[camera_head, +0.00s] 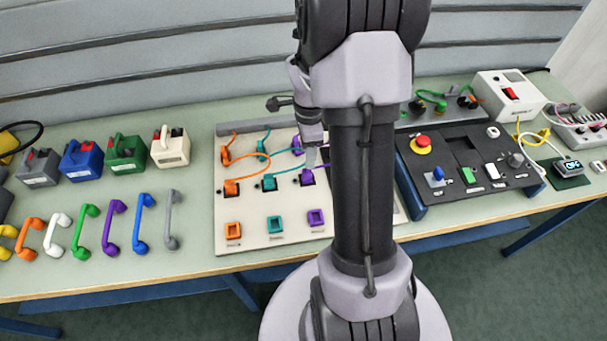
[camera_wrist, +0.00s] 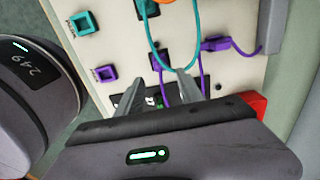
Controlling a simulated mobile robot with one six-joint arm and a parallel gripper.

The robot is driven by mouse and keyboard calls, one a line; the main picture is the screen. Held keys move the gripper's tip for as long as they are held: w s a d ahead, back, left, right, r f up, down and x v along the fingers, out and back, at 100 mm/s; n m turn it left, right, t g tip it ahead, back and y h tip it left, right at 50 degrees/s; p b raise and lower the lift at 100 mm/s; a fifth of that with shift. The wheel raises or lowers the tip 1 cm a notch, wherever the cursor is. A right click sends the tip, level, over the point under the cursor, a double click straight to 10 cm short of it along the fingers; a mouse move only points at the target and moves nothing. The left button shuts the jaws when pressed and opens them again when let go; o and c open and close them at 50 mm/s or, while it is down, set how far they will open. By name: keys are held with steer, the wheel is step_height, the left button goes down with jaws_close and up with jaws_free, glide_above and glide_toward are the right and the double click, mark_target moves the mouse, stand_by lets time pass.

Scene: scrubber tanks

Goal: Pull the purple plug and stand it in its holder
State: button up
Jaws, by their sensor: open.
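The purple plug (camera_head: 306,178) sits in its dark socket on the light board, with a purple cable attached. In the wrist view the purple plug (camera_wrist: 160,63) lies just beyond and between my fingertips. My gripper (camera_wrist: 160,76) is open and empty, with one finger on each side of the plug's line. Contact cannot be told. In the head view my gripper (camera_head: 310,164) is over the plug, partly hidden by my arm. The purple square holder (camera_head: 316,217) is empty on the board's near side; it also shows in the wrist view (camera_wrist: 103,73).
An orange plug (camera_head: 232,187) and a teal plug (camera_head: 269,182) sit left of the purple one, with looping cables. Their orange holder (camera_head: 233,231) and teal holder (camera_head: 276,225) are in front. A purple connector (camera_wrist: 216,44) is at the board's back. A black control panel (camera_head: 460,165) stands right.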

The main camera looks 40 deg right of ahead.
mark_target(307, 172)
step_height(307, 172, down, 9)
steer(key=b, duration=0.7)
steer(key=shift+a+f, duration=0.1)
steer(key=shift+b, duration=0.3)
stand_by(0.8)
jaws_close()
stand_by(1.2)
steer(key=o, duration=0.6)
jaws_free()
